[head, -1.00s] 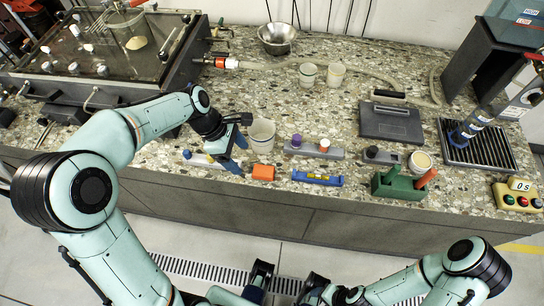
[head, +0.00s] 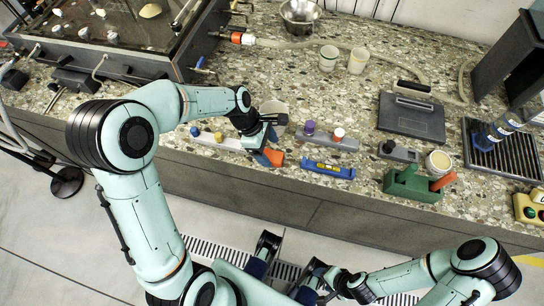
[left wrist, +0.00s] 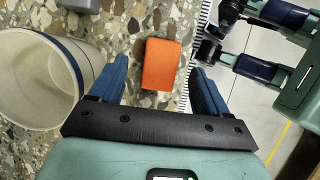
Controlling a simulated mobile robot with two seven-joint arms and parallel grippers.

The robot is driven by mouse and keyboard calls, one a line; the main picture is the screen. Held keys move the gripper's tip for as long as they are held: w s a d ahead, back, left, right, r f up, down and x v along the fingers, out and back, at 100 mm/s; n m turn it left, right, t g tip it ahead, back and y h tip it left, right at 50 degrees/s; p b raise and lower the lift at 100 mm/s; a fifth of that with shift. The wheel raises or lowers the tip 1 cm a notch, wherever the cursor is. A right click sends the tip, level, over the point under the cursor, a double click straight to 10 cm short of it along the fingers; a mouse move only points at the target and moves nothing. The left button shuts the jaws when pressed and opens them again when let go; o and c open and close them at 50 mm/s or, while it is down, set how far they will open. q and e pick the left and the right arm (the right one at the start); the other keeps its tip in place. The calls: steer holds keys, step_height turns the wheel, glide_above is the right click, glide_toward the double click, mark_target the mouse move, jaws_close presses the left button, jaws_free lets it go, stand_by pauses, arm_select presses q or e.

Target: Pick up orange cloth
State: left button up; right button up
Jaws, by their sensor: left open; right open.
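The orange cloth (head: 278,158) is a small folded block lying on the speckled counter near its front edge. In the head view it is partly hidden by my left gripper (head: 264,157). In the left wrist view the cloth (left wrist: 162,64) shows whole, between the lines of the two blue fingers and a little beyond them. My left gripper is open and empty, pointing down above the cloth. My right gripper (head: 286,270) is open and empty, low in front of the counter, away from the cloth.
A white cup (left wrist: 35,78) stands close beside my left gripper. A blue level (head: 328,169) lies right of the cloth, with a grey holder (head: 330,142) with purple and red-topped pieces behind it. Another holder (head: 215,139) lies left. The counter's front edge is close.

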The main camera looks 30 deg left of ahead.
mark_target(273, 156)
arm_select(q)
steer(key=x, duration=0.3)
steer(key=shift+d+f+b, duration=0.1)
steer(key=shift+b, duration=0.2)
steer(key=c, duration=1.1)
arm_select(e)
steer(key=shift+w+f, duration=0.2)
steer(key=shift+f, duration=0.2)
arm_select(q)
step_height(273, 156, up, 20)
steer(key=p, duration=0.5)
arm_select(e)
steer(key=shift+g, duration=0.3)
steer(key=r, duration=0.1)
steer(key=s+r, duration=0.1)
steer(key=r, duration=0.2)
steer(key=shift+s, duration=0.4)
